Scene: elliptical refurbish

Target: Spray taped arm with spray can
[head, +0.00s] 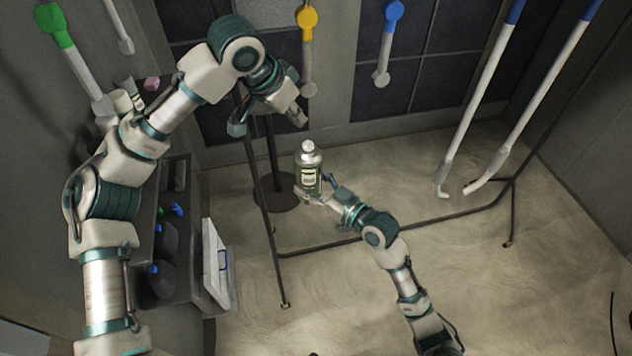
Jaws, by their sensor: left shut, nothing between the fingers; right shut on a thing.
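Several arms hang from above: one with a yellow end (307,23), one with a blue end (389,60), one with a green end (60,38). I cannot tell which one is taped.
Two long white poles with blue tops (482,90) hang at the right. A dark metal rack frame (400,232) stands on the pale floor. A dark cabinet (180,225) with bottles and a white panel (216,262) is at the left.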

